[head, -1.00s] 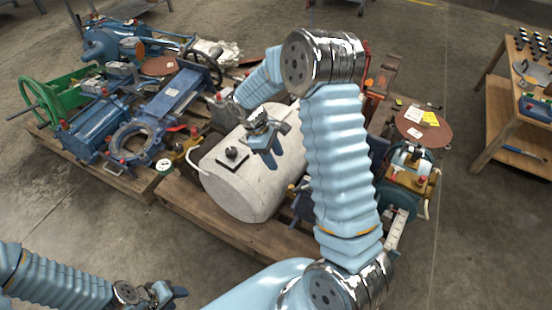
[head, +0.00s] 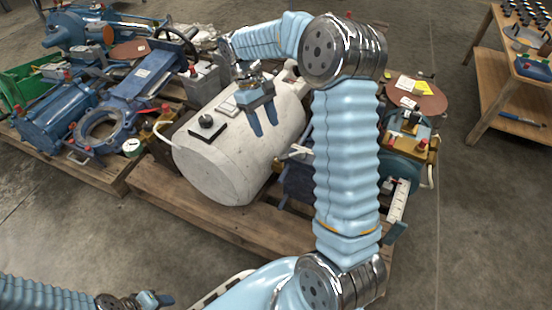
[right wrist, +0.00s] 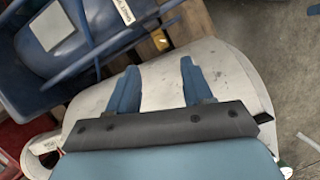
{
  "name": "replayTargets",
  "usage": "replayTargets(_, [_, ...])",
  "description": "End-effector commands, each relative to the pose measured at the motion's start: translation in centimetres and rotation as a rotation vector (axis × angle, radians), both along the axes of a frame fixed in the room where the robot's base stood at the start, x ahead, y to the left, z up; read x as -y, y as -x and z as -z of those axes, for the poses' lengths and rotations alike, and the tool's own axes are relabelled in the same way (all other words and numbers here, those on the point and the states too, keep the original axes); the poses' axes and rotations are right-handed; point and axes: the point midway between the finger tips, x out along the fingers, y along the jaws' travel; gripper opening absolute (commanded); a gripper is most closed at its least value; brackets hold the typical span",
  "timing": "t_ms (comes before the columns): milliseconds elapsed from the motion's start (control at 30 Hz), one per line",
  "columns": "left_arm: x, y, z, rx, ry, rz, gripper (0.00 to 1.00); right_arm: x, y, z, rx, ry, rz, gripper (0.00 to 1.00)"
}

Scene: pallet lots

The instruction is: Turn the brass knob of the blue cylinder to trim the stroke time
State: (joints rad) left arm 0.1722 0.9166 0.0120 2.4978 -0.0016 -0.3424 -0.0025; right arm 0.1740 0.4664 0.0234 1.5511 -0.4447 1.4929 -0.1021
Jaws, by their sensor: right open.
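A blue cylinder (head: 58,115) lies on the left pallet among other blue parts. Another blue body (head: 298,182) is on the middle pallet, partly hidden behind my right arm. I cannot tell which is the task's cylinder, and I cannot make out a brass knob for certain. My right gripper (head: 265,129) is open and empty, fingers pointing down over the pale tank (head: 235,165). In the right wrist view its two fingers (right wrist: 158,66) stand apart over the tank (right wrist: 225,70). My left gripper (head: 158,299) is low at the bottom left; its jaw opening is unclear.
A black fitting (head: 207,125) sits on the tank, left of my right gripper. Brass-coloured parts (head: 424,152) and a brown disc (head: 416,97) lie right of my arm. A wooden bench (head: 513,80) stands far right. Floor between is clear.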

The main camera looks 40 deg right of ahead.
Motion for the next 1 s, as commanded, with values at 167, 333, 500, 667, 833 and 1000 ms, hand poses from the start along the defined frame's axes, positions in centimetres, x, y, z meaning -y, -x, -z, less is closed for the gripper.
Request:
replayTargets(167, [0.0, 0.0, 1.5, 0.002, 0.0, -0.001, 0.44, 0.3, 1.7, 4.3, -0.003, 0.0, 0.001, 0.5])
replayTargets(333, [0.0, -0.1, 2.4, 0.003, -0.001, -0.002, 0.44, 0.4, 3.1, 7.6, -0.003, 0.0, -0.001, 0.5])
replayTargets(500, [0.0, -0.1, 2.9, 0.005, -0.001, -0.003, 0.44, 0.6, 3.9, 9.6, -0.002, 0.0, 0.0, 0.5])
replayTargets(667, [0.0, -0.1, 3.0, 0.006, -0.001, -0.003, 0.44, 0.6, 4.2, 10.2, 0.0, 0.001, -0.001, 0.5])
replayTargets(833, [0.0, -0.1, 2.9, 0.006, -0.001, -0.003, 0.44, 0.6, 4.2, 10.2, 0.0, 0.001, -0.001, 0.5])
replayTargets(1000, [0.0, -0.1, 2.9, 0.006, -0.001, -0.003, 0.44, 0.6, 4.2, 10.2, 0.0, 0.001, -0.001, 0.35])
